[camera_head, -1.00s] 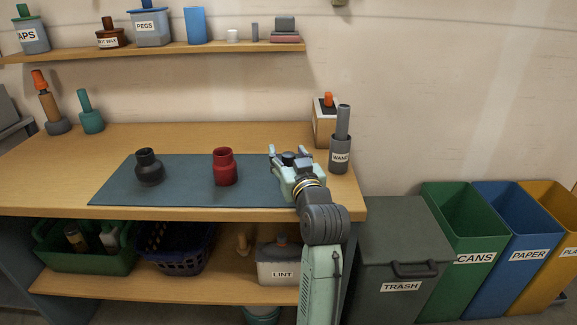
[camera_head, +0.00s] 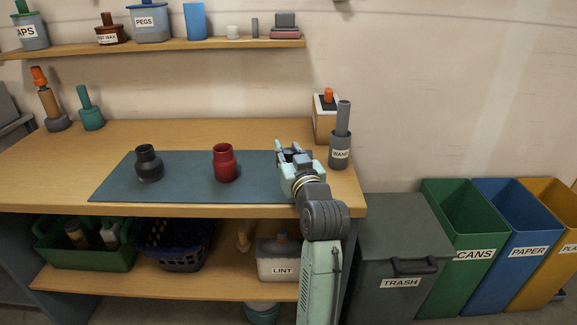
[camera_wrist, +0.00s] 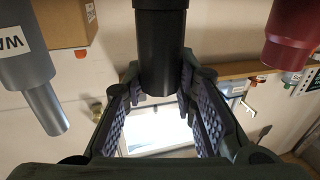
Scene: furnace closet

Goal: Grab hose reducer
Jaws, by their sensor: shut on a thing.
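My gripper (camera_head: 292,151) is at the right end of the blue-grey mat, with its fingers closed in around a dark piece. In the wrist view, this black stepped cylinder, a hose reducer (camera_wrist: 160,52), stands between the two padded fingers, its wider part at the picture's top edge. In the head view my fingers mostly hide it. A red reducer (camera_head: 224,163) stands apart to the left on the mat; it also shows in the wrist view (camera_wrist: 290,35). Another black reducer (camera_head: 149,164) stands farther left on the mat.
The mat (camera_head: 190,190) lies on a wooden bench. A grey holder labelled WAND (camera_head: 340,154) and a white-and-wood box (camera_head: 325,126) stand close by on the right. Bins, including a TRASH bin (camera_head: 400,245), stand right of the bench. The mat is clear between the reducers.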

